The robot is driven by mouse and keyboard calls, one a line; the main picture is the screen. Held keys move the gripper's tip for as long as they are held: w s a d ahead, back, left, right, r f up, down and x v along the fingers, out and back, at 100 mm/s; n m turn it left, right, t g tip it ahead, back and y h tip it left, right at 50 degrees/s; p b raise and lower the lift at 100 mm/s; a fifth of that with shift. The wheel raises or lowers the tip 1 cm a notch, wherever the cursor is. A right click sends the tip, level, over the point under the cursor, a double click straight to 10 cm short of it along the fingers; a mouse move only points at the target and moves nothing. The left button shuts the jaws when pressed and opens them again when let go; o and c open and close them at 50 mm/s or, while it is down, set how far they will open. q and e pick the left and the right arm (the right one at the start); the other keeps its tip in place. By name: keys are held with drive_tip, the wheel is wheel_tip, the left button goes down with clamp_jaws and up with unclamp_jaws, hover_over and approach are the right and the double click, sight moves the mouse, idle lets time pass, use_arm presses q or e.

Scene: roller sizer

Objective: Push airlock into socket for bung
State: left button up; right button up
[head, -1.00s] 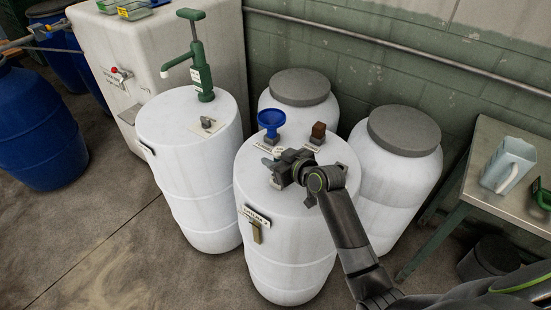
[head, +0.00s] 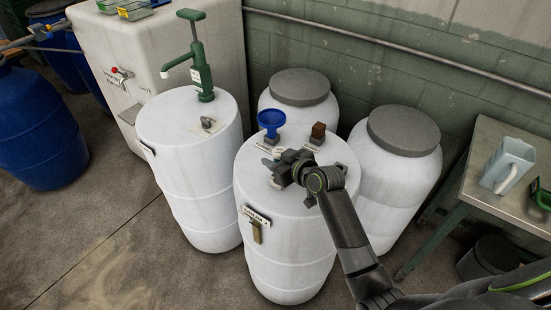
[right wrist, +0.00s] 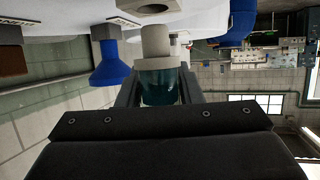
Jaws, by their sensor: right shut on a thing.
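The airlock (right wrist: 158,82) is a translucent teal cup with a pale stem, seen in the right wrist view. My right gripper (right wrist: 160,88) is shut on it, with one finger on each side of the cup. The socket (right wrist: 155,8) is a pale grey block with a dark hole, at the top edge of that view. The airlock's stem points toward it, with the stem end apart from or very close to the block; I cannot tell contact. In the head view my right gripper (head: 277,173) is over the front white barrel (head: 290,240) and hides most of the airlock. My left gripper is not in view.
A blue funnel (head: 271,120) and a brown block (head: 318,131) stand on the barrel top behind my gripper. A second white barrel with a green hand pump (head: 203,75) stands to the left. Grey-lidded barrels (head: 405,128) stand behind. A table with a jug (head: 508,163) is at right.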

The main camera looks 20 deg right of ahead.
idle(0.5)
drive_tip(key=shift+f+b, duration=1.15)
drive_tip(key=shift+f, duration=0.6)
drive_tip(key=o, duration=1)
drive_tip(key=shift+o, duration=0.2)
drive_tip(key=shift+s, duration=0.1)
drive_tip(key=b+v, duration=0.1)
drive_tip(key=v, duration=1.6)
drive_tip(key=shift+r, duration=0.2)
drive_tip(key=shift+s, duration=0.1)
